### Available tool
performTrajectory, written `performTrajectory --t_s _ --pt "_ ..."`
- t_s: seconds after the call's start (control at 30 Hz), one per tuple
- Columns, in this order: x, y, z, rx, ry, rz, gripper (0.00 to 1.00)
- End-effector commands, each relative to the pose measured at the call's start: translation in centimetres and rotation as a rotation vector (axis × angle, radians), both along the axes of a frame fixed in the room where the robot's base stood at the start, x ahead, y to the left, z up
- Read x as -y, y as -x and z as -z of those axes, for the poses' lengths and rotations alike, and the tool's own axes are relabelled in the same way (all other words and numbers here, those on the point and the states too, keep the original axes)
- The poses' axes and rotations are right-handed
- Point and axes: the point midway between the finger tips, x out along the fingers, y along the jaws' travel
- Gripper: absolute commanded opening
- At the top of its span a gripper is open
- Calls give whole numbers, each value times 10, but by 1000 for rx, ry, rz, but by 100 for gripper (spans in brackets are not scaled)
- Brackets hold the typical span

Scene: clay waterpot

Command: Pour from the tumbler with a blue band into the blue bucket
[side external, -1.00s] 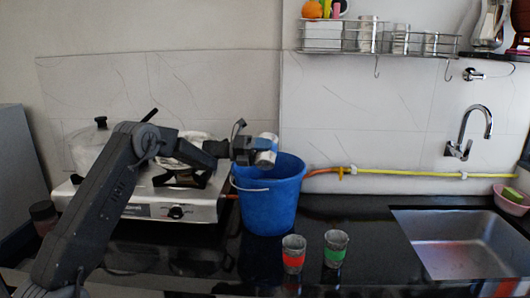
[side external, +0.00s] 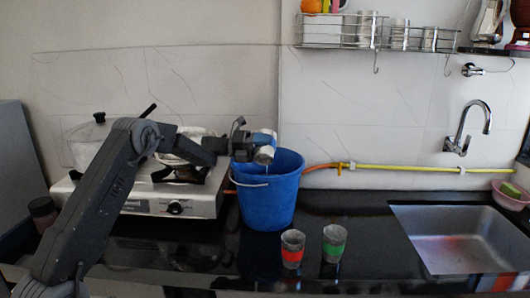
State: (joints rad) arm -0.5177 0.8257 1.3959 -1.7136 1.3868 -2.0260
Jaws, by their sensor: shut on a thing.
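My gripper (side external: 245,147) is shut on the tumbler with a blue band (side external: 265,153). The tumbler is a small metal cup, tipped with its mouth pointing down and to the right. It is held over the left part of the opening of the blue bucket (side external: 268,205). The bucket stands upright on the black counter, its thin handle hanging on the left side. A faint streak shows just below the tumbler's mouth; I cannot clearly tell whether it is liquid. The inside of the bucket is mostly hidden.
A tumbler with a red band (side external: 292,249) and one with a green band (side external: 334,243) stand in front of the bucket. A gas stove (side external: 144,200) with pots is at left. A steel sink (side external: 465,240) is at right. A yellow hose (side external: 400,168) runs along the wall.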

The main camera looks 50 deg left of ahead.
Motion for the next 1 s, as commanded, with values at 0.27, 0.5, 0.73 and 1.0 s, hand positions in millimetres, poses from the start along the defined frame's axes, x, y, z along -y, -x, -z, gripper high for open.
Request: performTrajectory --t_s 0.27,0.5,0.73,1.0 --pt "-1 -1 1 -46 43 0 42" --pt "-1 -1 1 -89 82 0 42" --pt "-1 -1 1 -88 82 0 42" --pt "-2 -2 0 -99 92 0 42"
